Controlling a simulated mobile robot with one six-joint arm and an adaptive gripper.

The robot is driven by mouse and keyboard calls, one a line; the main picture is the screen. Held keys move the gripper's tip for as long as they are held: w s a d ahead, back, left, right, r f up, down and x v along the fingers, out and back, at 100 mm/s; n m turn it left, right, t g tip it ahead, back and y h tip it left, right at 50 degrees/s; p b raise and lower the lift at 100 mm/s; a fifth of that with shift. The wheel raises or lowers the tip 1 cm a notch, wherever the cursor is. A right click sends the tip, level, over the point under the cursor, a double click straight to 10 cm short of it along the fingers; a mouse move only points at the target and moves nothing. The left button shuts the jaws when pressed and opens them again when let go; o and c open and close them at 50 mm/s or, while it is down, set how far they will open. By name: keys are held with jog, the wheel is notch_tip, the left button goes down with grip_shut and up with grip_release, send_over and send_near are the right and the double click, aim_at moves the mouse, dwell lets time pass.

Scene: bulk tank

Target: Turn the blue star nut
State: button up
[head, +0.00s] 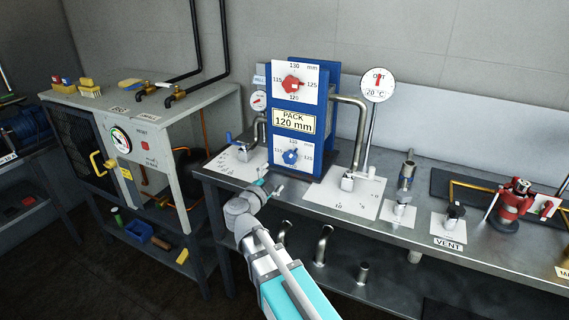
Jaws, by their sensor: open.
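The blue star nut (290,157) sits on the lower white dial plate (307,152) on the front of the blue plate pack. The plate has millimetre marks around it; the nut's exact pointing is too small to read. My gripper (270,184) is open and empty, in front of the pack, below and a little left of the nut. It appears apart from the nut and does not hide it. A red star nut (291,84) sits on the upper dial plate. Between them is a sign (295,121) reading "PACK 120 mm".
The pack stands on a grey metal bench (330,207). A grey cabinet (150,135) stands left. A red device (511,205) stands far right.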

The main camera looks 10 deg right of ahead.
aim_at(288, 158)
jog(key=m, duration=0.4)
jog(key=shift+s+a+m, duration=0.1)
jog(key=shift+s+m, duration=0.05)
jog(key=shift+m, duration=0.25)
jog(key=m, duration=1)
jog(key=s+m, duration=0.1)
jog(key=m, duration=0.5)
jog(key=shift+a+r, duration=0.2)
jog(key=shift+a, duration=0.2)
jog(key=shift+w+d, duration=0.1)
jog(key=shift+w, duration=0.05)
jog(key=x, duration=1.3)
jog(key=shift+w+d, duration=0.15)
jog(key=shift+w, duration=0.05)
jog(key=shift+c, duration=0.3)
jog(key=c, duration=1.1)
